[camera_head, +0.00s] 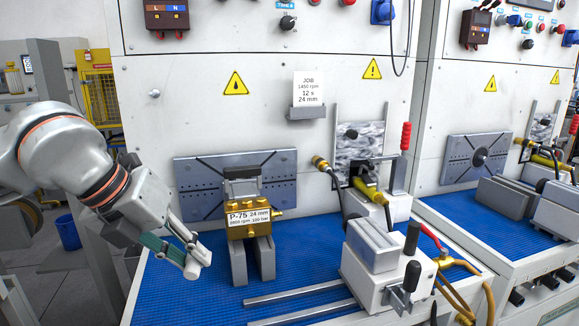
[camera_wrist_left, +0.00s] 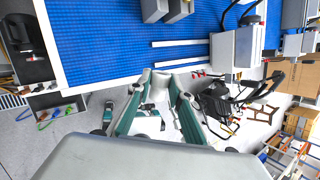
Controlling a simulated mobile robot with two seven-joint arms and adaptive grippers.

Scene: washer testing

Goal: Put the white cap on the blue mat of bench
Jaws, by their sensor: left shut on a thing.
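My left gripper (camera_head: 190,256) is shut on the white cap (camera_head: 194,268), a small pale piece at its fingertips. It holds the cap above the front left part of the blue mat (camera_head: 190,300), near the bench's left edge. In the left wrist view the green-and-grey fingers (camera_wrist_left: 161,88) close around the pale piece, with the blue mat (camera_wrist_left: 105,45) beyond. The fingers hide part of the cap. My right gripper is in neither view.
A brass pump block (camera_head: 249,220) labelled P-75 stands on grey supports mid-mat. Two metal rails (camera_head: 295,293) and a grey-white fixture (camera_head: 375,255) lie to the right. The mat's front left is clear. A blue bin (camera_head: 67,232) stands on the floor at left.

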